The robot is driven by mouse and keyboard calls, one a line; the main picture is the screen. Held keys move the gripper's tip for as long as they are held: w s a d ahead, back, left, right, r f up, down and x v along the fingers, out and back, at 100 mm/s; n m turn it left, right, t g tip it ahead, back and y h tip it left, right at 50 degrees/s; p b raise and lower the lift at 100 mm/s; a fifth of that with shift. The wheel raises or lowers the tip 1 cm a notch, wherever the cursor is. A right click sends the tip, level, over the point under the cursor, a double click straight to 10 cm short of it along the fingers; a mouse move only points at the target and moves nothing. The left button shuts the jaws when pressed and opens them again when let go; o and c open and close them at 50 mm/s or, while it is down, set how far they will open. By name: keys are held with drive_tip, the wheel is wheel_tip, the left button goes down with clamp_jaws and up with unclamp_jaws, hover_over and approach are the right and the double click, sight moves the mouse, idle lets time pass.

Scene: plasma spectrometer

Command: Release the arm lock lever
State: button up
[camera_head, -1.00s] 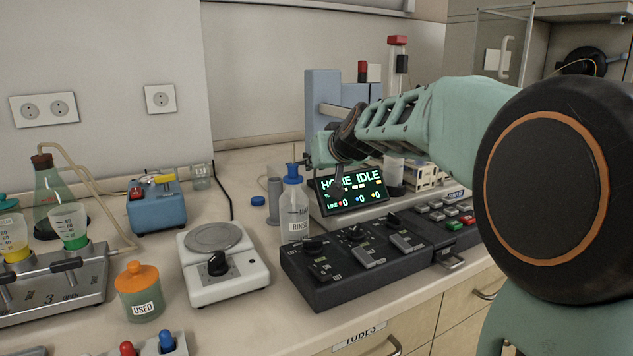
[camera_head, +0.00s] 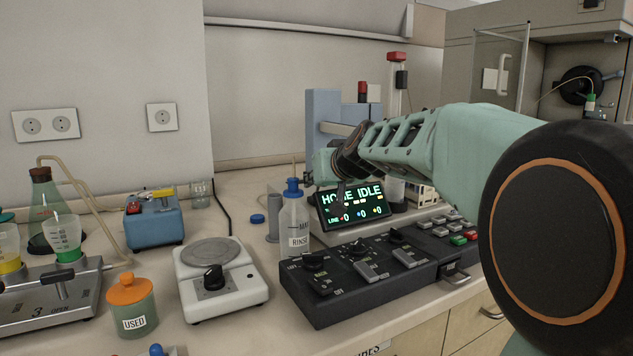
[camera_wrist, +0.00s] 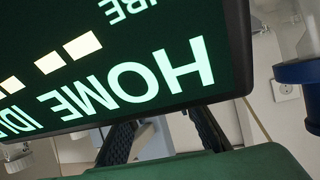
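I cannot make out the arm lock lever for certain in either view. A blue-grey upright unit (camera_head: 323,108) with a pale horizontal arm (camera_head: 338,129) stands behind the display. The display (camera_head: 352,205) reads HOME IDLE and fills much of the wrist view (camera_wrist: 110,60), upside down. My gripper (camera_head: 341,188) is at the display's upper left in the head view, partly hidden by my own arm. In the wrist view my gripper's two dark fingers (camera_wrist: 163,135) stand apart with nothing visible between them. Their tips are hidden at the display's edge.
A rinse bottle (camera_head: 293,222) stands just left of the display. A black control panel (camera_head: 370,268) with knobs and switches lies in front. A red-capped column (camera_head: 396,80) rises behind my arm. A hotplate-like white device (camera_head: 220,285) and a used jar (camera_head: 132,305) are left.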

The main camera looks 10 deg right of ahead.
drive_tip(key=shift+o, duration=0.6)
wheel_tip(320, 180, up, 10)
idle(0.4)
